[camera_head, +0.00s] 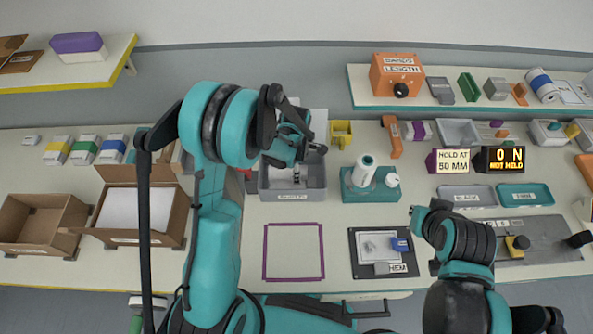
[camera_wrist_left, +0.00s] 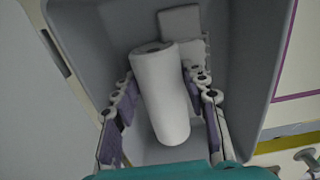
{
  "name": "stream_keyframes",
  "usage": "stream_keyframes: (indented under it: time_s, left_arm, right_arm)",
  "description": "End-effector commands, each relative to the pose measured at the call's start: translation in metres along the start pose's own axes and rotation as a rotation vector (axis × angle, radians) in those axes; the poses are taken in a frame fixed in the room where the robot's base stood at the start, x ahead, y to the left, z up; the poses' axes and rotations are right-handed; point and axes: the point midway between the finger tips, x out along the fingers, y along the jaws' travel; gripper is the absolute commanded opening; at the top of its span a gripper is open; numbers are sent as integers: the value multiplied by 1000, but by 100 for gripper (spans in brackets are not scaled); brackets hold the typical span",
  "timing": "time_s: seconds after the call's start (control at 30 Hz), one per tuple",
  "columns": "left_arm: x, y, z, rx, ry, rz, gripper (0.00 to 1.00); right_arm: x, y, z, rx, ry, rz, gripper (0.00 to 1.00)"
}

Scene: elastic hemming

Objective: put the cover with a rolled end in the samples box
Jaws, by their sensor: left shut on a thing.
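A white rolled cover (camera_wrist_left: 162,95) stands lengthwise between the fingers of my left gripper (camera_wrist_left: 165,110) in the left wrist view. The fingers are shut on it. The roll is inside or just over a grey open box (camera_wrist_left: 250,60); whether it touches the bottom is unclear. In the head view my left gripper (camera_head: 296,165) reaches down into that grey box (camera_head: 292,196), whose front label is too small to read surely. Another pale flat piece (camera_wrist_left: 180,22) lies in the box behind the roll. My right gripper (camera_head: 416,212) hangs over the table's right half, its fingers unclear.
A teal stand with a white spool (camera_head: 363,172) is right of the box. A purple square outline (camera_head: 293,279) and a dark framed mat (camera_head: 354,262) lie in front. Cardboard boxes (camera_head: 118,237) stand at left. A sign block (camera_head: 452,161) and trays (camera_head: 467,194) are at right.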

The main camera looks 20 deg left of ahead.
Motion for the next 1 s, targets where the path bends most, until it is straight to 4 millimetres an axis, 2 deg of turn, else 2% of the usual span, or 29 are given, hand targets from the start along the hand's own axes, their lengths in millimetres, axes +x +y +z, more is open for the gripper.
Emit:
stream_keyframes:
  time_s: [0.3, 0.33, 0.37, 0.77, 0.87, 1.0]
  left_arm:
    - [3, 0, 0, 1, 0, 0, 5]
    - [3, 0, 0, 1, 0, 0, 46]
    - [2, 0, 0, 1, 0, 0, 52]
    - [-4, 0, 0, 1, 0, 0, 52]
    - [-20, 0, 0, 1, 0, 0, 52]
    - [-52, 0, 0, 1, 0, 0, 52]
  right_arm:
    - [3, 0, 2, 0, 0, 0, 0]
    - [3, 0, 2, 0, 0, 0, 0]
    - [3, 0, 2, 0, 0, 0, 0]
    - [-3, 0, -2, 0, 0, 0, 0]
    - [-5, 0, -4, 0, 0, 0, 0]
    - [-10, 0, -8, 0, 0, 0, 0]
